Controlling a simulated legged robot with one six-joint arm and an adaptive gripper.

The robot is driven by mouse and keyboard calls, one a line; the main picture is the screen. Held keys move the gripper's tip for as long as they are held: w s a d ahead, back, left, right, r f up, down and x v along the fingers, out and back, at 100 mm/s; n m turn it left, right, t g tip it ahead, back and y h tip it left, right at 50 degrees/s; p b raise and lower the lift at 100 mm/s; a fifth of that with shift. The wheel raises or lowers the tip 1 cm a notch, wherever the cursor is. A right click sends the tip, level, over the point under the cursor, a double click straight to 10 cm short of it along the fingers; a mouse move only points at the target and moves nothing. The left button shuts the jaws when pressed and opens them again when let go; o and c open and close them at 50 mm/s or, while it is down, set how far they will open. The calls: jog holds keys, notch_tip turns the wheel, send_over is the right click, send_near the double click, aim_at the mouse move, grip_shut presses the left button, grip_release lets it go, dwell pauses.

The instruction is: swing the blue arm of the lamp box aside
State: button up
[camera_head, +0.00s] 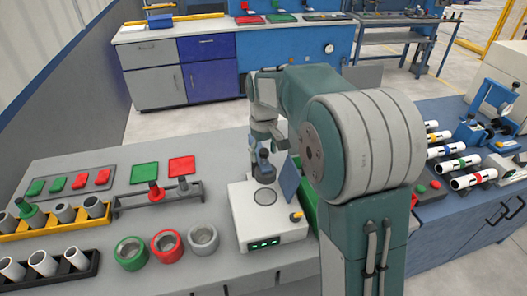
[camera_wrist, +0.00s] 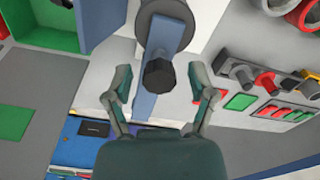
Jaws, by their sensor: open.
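The lamp box (camera_head: 265,232) is a pale box with small green lights on its front and a dark round patch on top. My gripper (camera_wrist: 162,92) is open, with one finger on each side of the knob and a gap to both. In the head view my gripper (camera_head: 266,147) is above the back of the lamp box; the blue arm is mostly hidden there.
A blue tilted panel (camera_head: 289,178) stands at the box's right. Green, red and grey rings (camera_head: 167,245) lie to its left. Racks of pipes (camera_head: 60,215) fill the left front.

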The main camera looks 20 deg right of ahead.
grip_shut()
jog(key=shift+a, duration=0.15)
jog(key=w+a+m, duration=1.1)
jog(key=w+m, duration=0.1)
jog(key=m, duration=0.6)
jog(key=shift+a+f, duration=0.15)
jog(key=shift+a, duration=0.2)
dwell(0.4)
